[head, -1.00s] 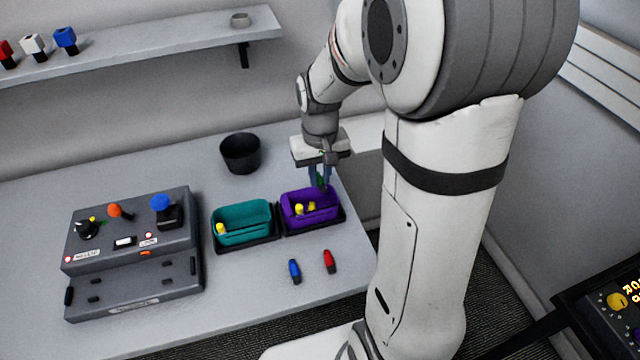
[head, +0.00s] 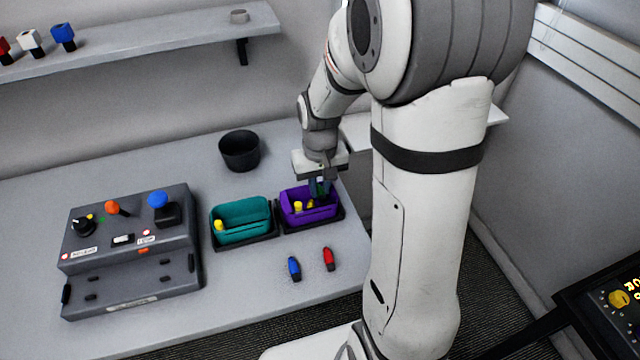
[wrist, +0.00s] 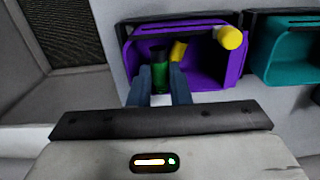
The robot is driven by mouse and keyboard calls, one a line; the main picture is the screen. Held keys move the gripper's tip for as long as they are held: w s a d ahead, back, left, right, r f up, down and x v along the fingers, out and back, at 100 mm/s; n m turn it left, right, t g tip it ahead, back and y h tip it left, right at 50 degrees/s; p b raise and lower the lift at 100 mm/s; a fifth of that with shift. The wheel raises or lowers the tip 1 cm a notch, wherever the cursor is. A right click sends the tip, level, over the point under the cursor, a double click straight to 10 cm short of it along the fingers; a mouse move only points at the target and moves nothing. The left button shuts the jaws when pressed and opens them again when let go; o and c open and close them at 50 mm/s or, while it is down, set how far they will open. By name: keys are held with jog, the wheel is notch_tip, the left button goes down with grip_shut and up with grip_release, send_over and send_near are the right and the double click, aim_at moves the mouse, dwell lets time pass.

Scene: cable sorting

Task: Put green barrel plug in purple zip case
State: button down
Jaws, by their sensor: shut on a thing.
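The purple zip case (head: 309,213) stands open at the right of the table, and it also shows in the wrist view (wrist: 206,80). Two yellow pieces lie in or at it, one at its rim (wrist: 230,38) and one inside (wrist: 178,50). My gripper (wrist: 160,88) is shut on the green barrel plug (wrist: 160,72), which sits between the blue fingers. In the head view my gripper (head: 319,186) is low over the back right part of the purple case. The plug's tip overlaps the case interior in the wrist view; whether it touches the floor I cannot tell.
A teal case (head: 241,219) with a yellow piece stands just left of the purple one. A blue plug (head: 294,268) and a red plug (head: 328,258) lie in front. A black cup (head: 240,151) stands behind, and a grey control box (head: 130,250) is at left.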

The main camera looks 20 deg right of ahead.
aim_at(320, 189)
jog(key=c, duration=1.3)
grip_release()
jog(key=shift+c, duration=0.2)
jog(key=shift+r+p, duration=0.45)
jog(key=shift+r, duration=0.1)
notch_tip(320, 189, up, 11)
jog(key=s+a+r+t, duration=0.1)
jog(key=s+t, duration=0.1)
jog(key=s, duration=1.2)
jog(key=shift+s+a+t, duration=0.25)
jog(key=shift+t, duration=0.15)
